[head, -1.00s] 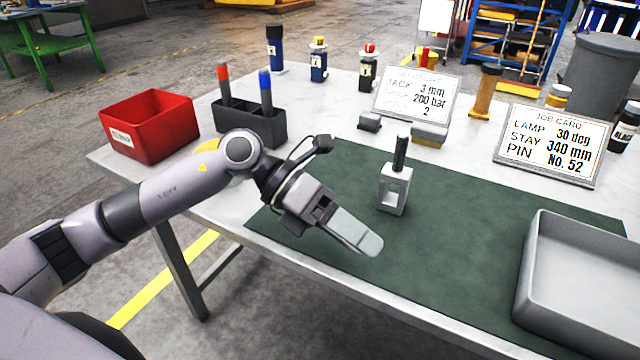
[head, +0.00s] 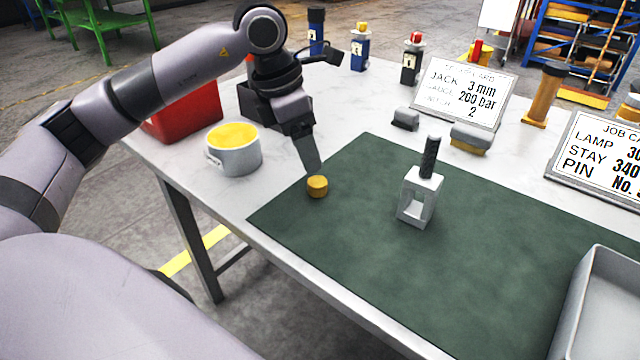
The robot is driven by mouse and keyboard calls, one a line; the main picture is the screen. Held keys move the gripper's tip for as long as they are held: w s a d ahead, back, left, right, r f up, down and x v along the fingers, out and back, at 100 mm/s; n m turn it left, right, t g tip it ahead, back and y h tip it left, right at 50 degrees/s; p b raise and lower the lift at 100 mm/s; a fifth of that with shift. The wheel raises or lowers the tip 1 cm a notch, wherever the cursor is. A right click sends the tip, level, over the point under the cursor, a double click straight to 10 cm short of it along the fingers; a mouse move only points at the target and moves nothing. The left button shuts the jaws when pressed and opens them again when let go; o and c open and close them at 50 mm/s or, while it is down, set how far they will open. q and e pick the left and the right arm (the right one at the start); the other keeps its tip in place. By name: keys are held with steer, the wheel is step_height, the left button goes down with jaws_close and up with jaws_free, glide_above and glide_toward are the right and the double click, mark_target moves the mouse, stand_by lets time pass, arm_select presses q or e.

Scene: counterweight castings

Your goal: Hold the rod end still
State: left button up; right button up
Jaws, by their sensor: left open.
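The rod end (head: 416,200) is a pale grey block with a window through it and a dark threaded rod rising from its top. It stands upright on the green mat, with nothing touching it. My left gripper (head: 311,168) points down at the mat's left corner, to the left of the rod end and clearly apart from it. It is open, though mostly one finger shows. A small yellow cylinder (head: 317,187) sits just below its tip; whether they touch I cannot tell. My right gripper is out of view.
A cup with yellow contents (head: 233,160) and a red bin (head: 180,122) stand left. Grey blocks (head: 405,119) and two cards (head: 465,92) stand behind the mat (head: 480,255). A grey tray (head: 590,290) is at the right. The mat around the rod end is clear.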

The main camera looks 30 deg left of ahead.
mark_target(317, 181)
arm_select(q)
steer(key=shift+x, duration=1)
steer(key=x, duration=0.5)
steer(key=shift+f, duration=0.1)
steer(key=c, duration=1.1)
